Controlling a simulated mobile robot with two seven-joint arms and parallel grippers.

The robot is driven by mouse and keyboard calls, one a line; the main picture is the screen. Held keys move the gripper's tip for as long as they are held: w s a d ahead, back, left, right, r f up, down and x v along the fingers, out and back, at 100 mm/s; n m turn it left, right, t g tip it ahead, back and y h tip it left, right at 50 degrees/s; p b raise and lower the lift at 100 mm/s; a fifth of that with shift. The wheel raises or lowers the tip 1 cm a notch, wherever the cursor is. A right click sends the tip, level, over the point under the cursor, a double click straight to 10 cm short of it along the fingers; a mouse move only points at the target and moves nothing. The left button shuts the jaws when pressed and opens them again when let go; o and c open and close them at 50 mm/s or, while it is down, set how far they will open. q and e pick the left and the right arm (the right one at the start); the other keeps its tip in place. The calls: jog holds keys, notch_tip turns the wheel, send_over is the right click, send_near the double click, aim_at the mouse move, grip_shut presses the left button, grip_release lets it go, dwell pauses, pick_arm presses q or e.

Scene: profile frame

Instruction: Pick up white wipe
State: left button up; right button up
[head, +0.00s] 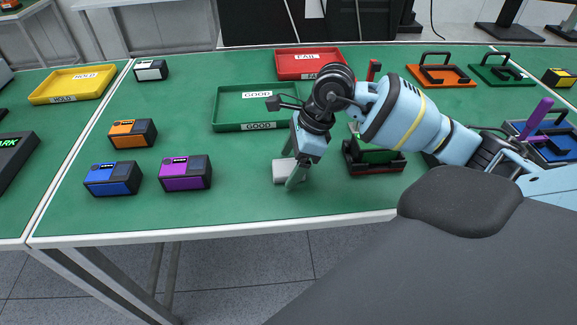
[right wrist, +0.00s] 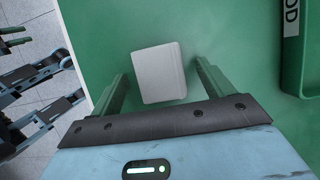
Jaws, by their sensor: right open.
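The white wipe (head: 281,171) is a small white block lying on the green table near its front edge in the head view. In the right wrist view the white wipe (right wrist: 158,72) lies just ahead of and between the fingers. My right gripper (head: 290,172) is open, pointing down over the wipe, and its fingers partly hide it in the head view. In the right wrist view the two fingers (right wrist: 160,85) stand apart on either side of the wipe's near part, with gaps visible.
A green GOOD tray (head: 226,123) lies behind the wipe, with a red FAIL tray (head: 340,66) further back. Purple (head: 186,173), blue (head: 112,179) and orange (head: 132,133) boxes stand to the left. A dark fixture (head: 372,168) stands close to the right.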

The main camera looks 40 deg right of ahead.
jog(key=shift+f, duration=0.1)
jog(key=c, duration=1.1)
jog(key=shift+o, duration=0.2)
